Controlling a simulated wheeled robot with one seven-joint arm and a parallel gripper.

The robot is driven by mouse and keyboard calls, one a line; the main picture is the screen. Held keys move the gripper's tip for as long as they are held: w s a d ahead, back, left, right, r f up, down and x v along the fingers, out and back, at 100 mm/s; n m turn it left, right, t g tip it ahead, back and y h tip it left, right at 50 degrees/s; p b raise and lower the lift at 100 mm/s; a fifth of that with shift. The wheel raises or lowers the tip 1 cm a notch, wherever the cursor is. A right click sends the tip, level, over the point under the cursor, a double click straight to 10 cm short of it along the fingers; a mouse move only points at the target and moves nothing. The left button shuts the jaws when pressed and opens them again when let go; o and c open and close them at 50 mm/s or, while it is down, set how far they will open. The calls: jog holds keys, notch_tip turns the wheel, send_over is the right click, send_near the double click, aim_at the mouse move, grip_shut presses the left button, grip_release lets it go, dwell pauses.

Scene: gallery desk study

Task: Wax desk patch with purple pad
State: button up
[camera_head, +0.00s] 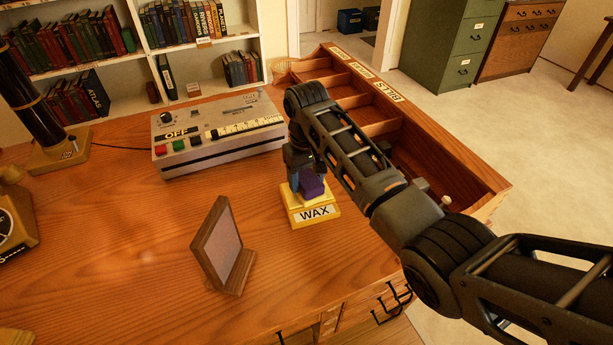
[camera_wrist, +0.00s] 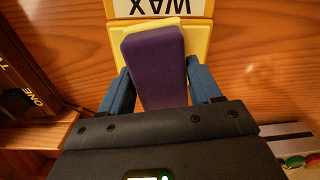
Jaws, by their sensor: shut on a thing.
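The purple pad (camera_head: 311,186) is at the yellow holder marked WAX (camera_head: 315,214), on the right part of the wooden desk (camera_head: 130,225). My gripper (camera_head: 300,185) points down over the holder and is shut on the pad. In the wrist view, the blue fingers (camera_wrist: 157,85) stand on both sides of the purple pad (camera_wrist: 154,62). The pad's far end lies over the yellow holder (camera_wrist: 188,32). I cannot tell whether the pad still touches the holder. No distinct wax patch is clear; a faint pale spot (camera_head: 150,257) shows on the desk at left.
A picture frame (camera_head: 222,245) stands left of the holder. A grey device with buttons (camera_head: 218,135) is behind it. A sectioned wooden tray (camera_head: 440,155) runs along the right edge. A dark lamp-like post (camera_head: 35,110) stands at the left. The desk's middle left is clear.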

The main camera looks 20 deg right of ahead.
aim_at(306, 176)
jog(key=shift+r+p, duration=1.9)
jog(key=shift+r, duration=1.55)
jog(key=shift+s, duration=0.1)
